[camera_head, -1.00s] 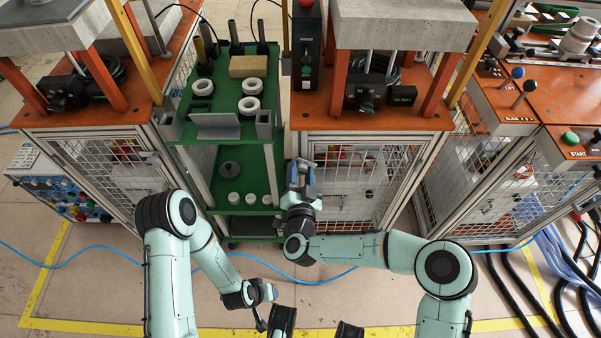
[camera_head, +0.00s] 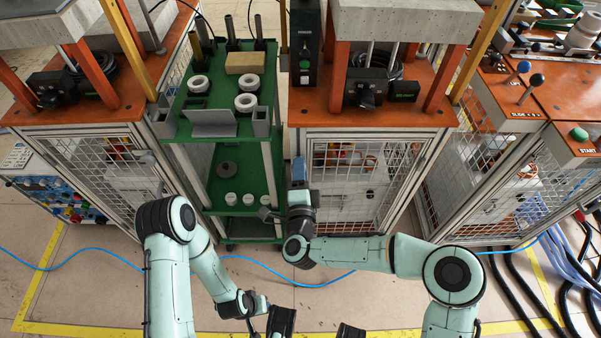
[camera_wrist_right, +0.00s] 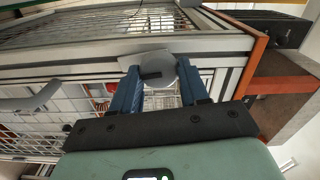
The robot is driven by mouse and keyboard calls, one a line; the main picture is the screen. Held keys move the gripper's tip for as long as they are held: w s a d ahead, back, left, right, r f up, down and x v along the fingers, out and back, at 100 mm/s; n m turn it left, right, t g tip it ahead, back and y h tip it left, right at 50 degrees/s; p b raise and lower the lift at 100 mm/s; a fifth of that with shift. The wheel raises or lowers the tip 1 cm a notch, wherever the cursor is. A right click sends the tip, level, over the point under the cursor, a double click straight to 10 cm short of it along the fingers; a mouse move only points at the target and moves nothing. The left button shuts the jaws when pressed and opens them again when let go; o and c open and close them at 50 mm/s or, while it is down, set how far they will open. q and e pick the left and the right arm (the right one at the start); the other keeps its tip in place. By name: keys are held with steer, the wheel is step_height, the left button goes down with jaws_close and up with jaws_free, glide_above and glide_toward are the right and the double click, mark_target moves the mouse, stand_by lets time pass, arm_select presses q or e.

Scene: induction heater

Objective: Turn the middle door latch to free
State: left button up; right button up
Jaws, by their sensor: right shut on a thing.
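The middle door (camera_head: 355,185) is a wire-mesh panel in a metal frame under the central orange press table, and it looks closed. My right gripper (camera_head: 298,172) is at the left edge of this door and hides the latch in the head view. In the right wrist view, the grey rounded latch (camera_wrist_right: 156,68) sits between the two blue fingers of my right gripper (camera_wrist_right: 158,82), which is shut on it. The latch's exact angle is hard to tell.
A green shelf cart (camera_head: 229,165) with white rings stands just left of the right gripper. Left and right mesh cabinets flank the middle one. A blue hose (camera_head: 95,249) runs across the floor. Black cables (camera_head: 520,290) lie at the right.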

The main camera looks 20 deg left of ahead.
arm_select(q)
steer(key=shift+s+a+f, duration=0.1)
steer(key=shift+s+f, duration=0.25)
steer(key=shift+s, duration=0.1)
arm_select(e)
steer(key=shift+f+m, duration=0.1)
steer(key=shift+m, duration=0.6)
steer(key=o, duration=1)
steer(key=shift+s, duration=0.1)
arm_select(q)
steer(key=w+r+t+p, duration=0.1)
steer(key=w+r+p, duration=0.1)
steer(key=w+r, duration=0.2)
steer(key=shift+w+d+r, duration=0.25)
steer(key=shift+w+d, duration=0.1)
arm_select(e)
steer(key=v, duration=1.3)
steer(key=shift+s, duration=0.15)
